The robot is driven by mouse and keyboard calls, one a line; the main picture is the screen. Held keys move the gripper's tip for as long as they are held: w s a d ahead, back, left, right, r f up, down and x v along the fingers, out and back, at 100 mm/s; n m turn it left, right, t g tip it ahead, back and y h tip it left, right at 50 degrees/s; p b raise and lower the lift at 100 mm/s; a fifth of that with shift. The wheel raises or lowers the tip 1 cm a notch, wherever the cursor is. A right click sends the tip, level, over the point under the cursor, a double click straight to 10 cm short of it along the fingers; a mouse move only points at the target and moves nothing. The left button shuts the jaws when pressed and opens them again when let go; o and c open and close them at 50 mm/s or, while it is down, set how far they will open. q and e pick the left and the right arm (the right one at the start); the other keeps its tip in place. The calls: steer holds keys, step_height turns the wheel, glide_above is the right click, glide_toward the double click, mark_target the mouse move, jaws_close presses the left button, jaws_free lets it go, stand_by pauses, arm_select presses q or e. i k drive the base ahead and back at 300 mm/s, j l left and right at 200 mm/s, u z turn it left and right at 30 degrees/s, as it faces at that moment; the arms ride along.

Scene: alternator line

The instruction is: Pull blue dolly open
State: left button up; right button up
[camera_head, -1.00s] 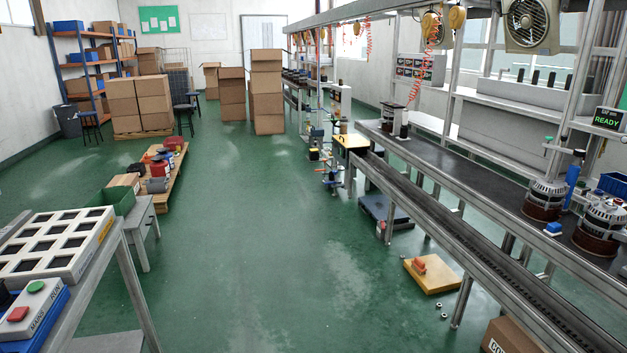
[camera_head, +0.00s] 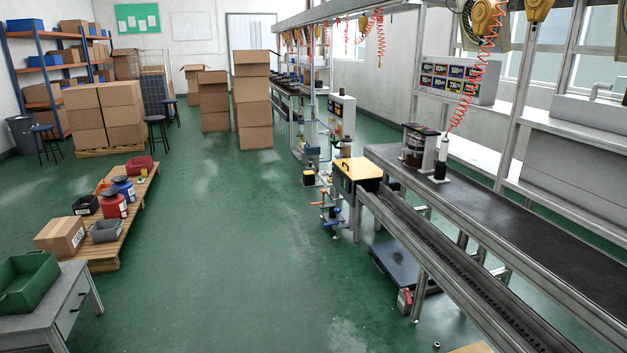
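The blue dolly (camera_head: 396,262) is a flat, dark blue platform low on the floor under the conveyor at the right of the head view. Conveyor legs and rails hide part of it. A small red and grey object (camera_head: 405,301) stands at its near edge; I cannot tell whether they touch. Neither of my grippers is in view.
The conveyor (camera_head: 455,270) runs along the right, with a yellow-topped box (camera_head: 357,172) at its far end. A wooden pallet (camera_head: 105,256) with containers and a grey bench (camera_head: 62,308) with a green bin (camera_head: 27,282) stand left. The green floor between is clear.

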mark_target(401, 266)
steer(key=i, duration=2.45)
steer(key=i+j+z, duration=0.1)
steer(key=i+z, duration=0.35)
steer(key=i+j+z, duration=0.25)
steer(key=i+z, duration=0.2)
steer(key=i+j+z, duration=0.4)
steer(key=i, duration=0.05)
